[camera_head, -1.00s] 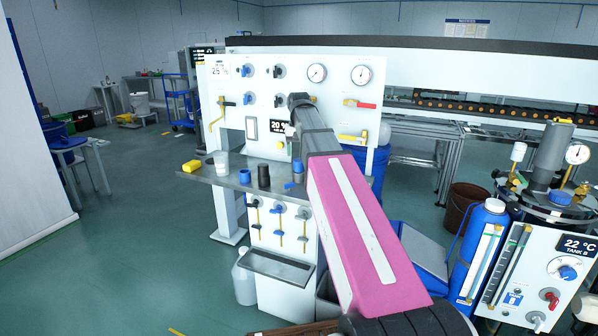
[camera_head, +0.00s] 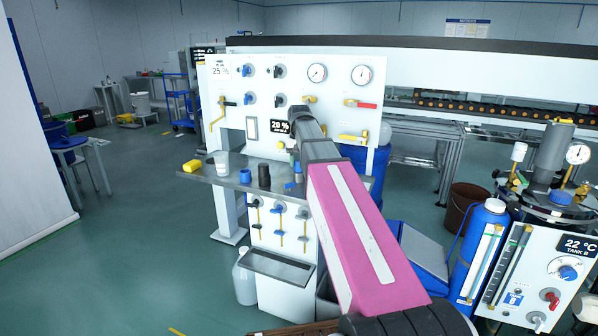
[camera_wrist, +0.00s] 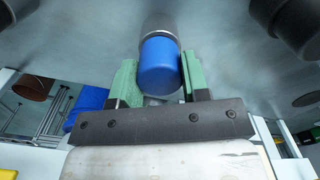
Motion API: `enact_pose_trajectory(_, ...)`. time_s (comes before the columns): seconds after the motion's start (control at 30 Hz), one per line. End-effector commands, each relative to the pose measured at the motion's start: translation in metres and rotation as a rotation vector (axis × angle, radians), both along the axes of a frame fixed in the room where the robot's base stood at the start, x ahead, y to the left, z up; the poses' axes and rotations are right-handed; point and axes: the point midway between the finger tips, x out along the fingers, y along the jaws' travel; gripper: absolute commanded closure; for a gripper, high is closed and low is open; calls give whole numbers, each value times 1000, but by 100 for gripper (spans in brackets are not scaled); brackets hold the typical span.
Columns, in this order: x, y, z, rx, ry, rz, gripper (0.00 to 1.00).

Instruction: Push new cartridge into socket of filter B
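In the wrist view, my gripper (camera_wrist: 160,80) has its two green fingers on either side of a blue cylinder, seemingly the cartridge (camera_wrist: 160,68). The fingers appear to touch its sides. The cylinder's far end meets a grey cylindrical part (camera_wrist: 159,25); I cannot tell whether that is part of the cartridge or the socket. In the head view, my gripper is hidden behind my arm at the white panel (camera_head: 230,100). Which socket belongs to filter B cannot be read.
Dark round parts (camera_wrist: 290,25) show in the wrist view's upper corners. Gauges, valves and yellow handles line the panel.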

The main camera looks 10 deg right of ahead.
Motion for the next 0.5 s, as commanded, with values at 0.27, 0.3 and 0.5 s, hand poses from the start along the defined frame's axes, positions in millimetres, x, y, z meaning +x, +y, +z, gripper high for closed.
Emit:
enact_pose_trajectory(0.27,0,0,0,0,0,0,86)
enact_pose_trajectory(0.3,0,0,0,0,0,0,86)
enact_pose_trajectory(0.5,0,0,-3,0,0,0,86)
